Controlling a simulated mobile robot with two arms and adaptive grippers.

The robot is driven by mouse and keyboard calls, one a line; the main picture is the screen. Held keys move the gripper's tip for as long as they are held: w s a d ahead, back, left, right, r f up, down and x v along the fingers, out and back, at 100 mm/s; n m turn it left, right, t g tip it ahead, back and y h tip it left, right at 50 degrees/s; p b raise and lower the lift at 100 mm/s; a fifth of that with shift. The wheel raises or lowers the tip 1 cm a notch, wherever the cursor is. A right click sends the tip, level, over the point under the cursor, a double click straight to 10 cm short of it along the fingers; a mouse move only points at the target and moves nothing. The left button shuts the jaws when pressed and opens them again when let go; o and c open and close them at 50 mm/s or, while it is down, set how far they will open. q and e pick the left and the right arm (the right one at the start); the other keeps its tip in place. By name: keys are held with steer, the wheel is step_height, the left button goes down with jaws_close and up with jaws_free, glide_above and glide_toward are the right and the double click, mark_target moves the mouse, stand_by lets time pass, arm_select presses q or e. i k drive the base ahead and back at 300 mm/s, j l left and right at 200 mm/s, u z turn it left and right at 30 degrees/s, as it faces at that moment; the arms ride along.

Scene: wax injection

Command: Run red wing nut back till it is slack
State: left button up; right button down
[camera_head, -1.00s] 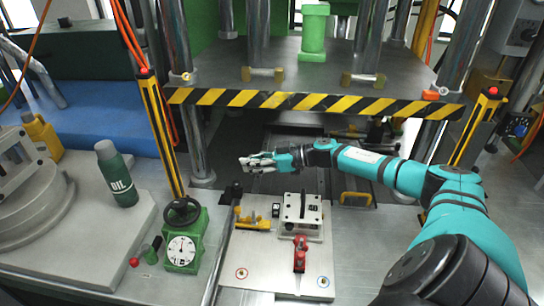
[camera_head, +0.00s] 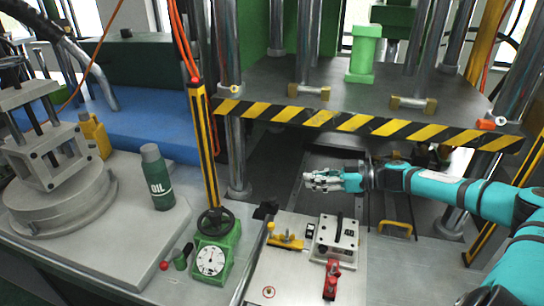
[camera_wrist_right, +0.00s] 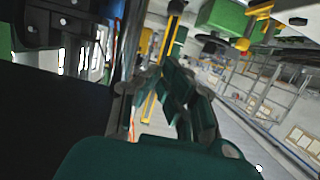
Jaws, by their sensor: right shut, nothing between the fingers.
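A red part (camera_head: 331,280), which looks like the red wing nut, stands upright on the pale metal plate (camera_head: 285,285) at the bottom of the head view. It is just in front of a small metal block with a dark handle (camera_head: 337,238). Its fine shape is too small to tell. My right gripper (camera_head: 314,182) is shut and empty, above and behind that block, well apart from the red part. In the right wrist view its fingers (camera_wrist_right: 175,100) show dark and no wing nut is visible. My left gripper is not in view.
A yellow clamp (camera_head: 285,239) sits left of the block. A green dial gauge (camera_head: 212,259) and a striped post (camera_head: 204,150) stand further left, near a green oil bottle (camera_head: 157,178). The striped press edge (camera_head: 340,121) hangs behind my right gripper. A yellow handle (camera_head: 395,226) is to the right.

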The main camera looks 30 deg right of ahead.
mark_target(338, 274)
steer(key=k+j, duration=0.5)
steer(key=j, duration=0.15)
steer(key=k+j, duration=0.5)
steer(key=j, duration=0.15)
steer(key=k+j, duration=0.5)
steer(key=j, duration=0.15)
